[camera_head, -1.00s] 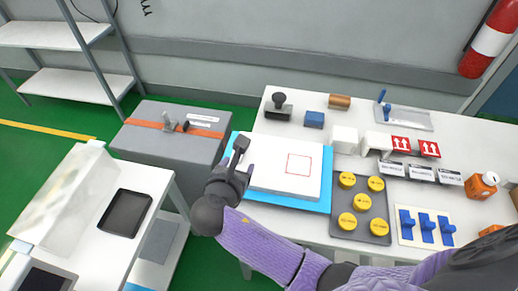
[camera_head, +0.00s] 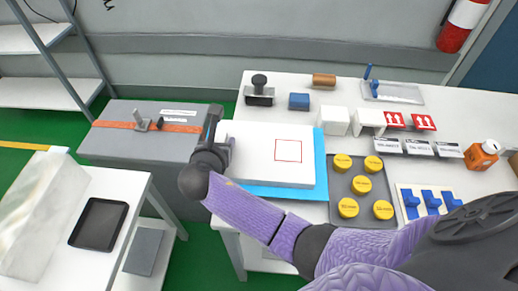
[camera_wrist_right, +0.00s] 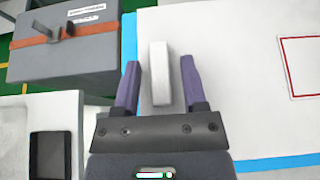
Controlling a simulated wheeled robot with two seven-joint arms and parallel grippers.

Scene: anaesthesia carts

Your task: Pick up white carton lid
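The white carton (camera_head: 262,151), a flat white box with a red square outline on top, sits on the blue mat (camera_head: 320,165) at the left of the table. In the right wrist view, its white top (camera_wrist_right: 240,60) fills the right side. A narrow raised white tab (camera_wrist_right: 160,75) stands near its left edge. My right gripper (camera_head: 221,130) is at the carton's left edge. In the right wrist view, its two purple fingers are apart on either side of the tab, with gaps between. Whether the lid is a separate piece is unclear. My left gripper is not in view.
A grey case (camera_head: 150,148) with an orange strap stands left of the table. A lower-left white table holds a black tray (camera_head: 99,224). Right of the carton are a dark tray of yellow discs (camera_head: 361,184), blue switches (camera_head: 430,202) and white blocks (camera_head: 335,121).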

